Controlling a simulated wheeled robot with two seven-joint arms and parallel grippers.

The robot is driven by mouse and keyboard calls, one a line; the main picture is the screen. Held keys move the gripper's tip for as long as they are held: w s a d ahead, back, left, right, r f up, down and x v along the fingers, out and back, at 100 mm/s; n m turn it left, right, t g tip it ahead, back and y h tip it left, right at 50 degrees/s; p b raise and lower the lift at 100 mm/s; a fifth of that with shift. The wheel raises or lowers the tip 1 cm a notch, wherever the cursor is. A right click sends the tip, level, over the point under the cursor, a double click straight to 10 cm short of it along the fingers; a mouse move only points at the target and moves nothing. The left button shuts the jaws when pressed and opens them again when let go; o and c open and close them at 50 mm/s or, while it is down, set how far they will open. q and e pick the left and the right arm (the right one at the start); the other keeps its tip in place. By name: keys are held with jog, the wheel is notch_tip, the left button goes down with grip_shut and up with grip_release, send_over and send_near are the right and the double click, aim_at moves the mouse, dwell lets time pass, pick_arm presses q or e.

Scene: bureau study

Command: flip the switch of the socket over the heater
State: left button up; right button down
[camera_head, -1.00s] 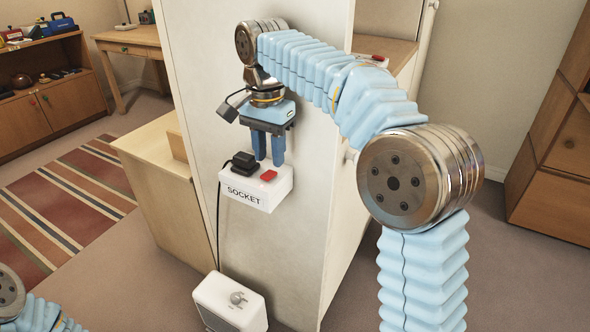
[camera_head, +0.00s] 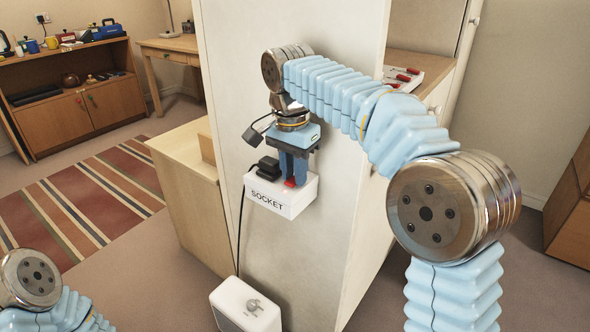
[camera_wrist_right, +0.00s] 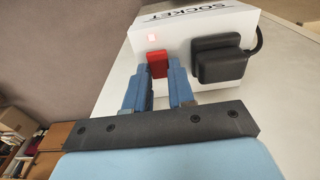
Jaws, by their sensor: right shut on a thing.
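The white socket box (camera_head: 283,208), marked SOCKET, is fixed to the side of the pale cabinet. Its red switch (camera_head: 290,183) is on top, beside a black plug (camera_head: 267,168). My right gripper (camera_head: 293,180) points down with its blue fingers shut on the switch. The white heater (camera_head: 245,306), with a grey knob, stands on the floor below. My left gripper is out of view; only part of its arm shows at lower left.
The cabinet side (camera_head: 300,255) is close behind my right gripper. A black cable (camera_head: 240,230) runs down from the plug towards the heater. A low wooden unit (camera_head: 190,205) stands left of the cabinet. A striped rug (camera_head: 85,205) lies on open floor.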

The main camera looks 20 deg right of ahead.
jog(key=shift+s+a+f+t+h+b, duration=0.15)
jog(key=shift+a+t+h+b, duration=0.1)
jog(key=shift+t+h+b, duration=0.45)
jog(key=shift+h, duration=0.3)
jog(key=shift+r, duration=0.2)
jog(key=c, duration=1.2)
grip_release()
jog(key=shift+c, duration=0.2)
jog(key=shift+r, duration=0.1)
jog(key=p+v, duration=0.3)
jog(key=v, duration=1)
jog(key=shift+s+r+p, duration=0.25)
jog(key=shift+p, duration=0.1)
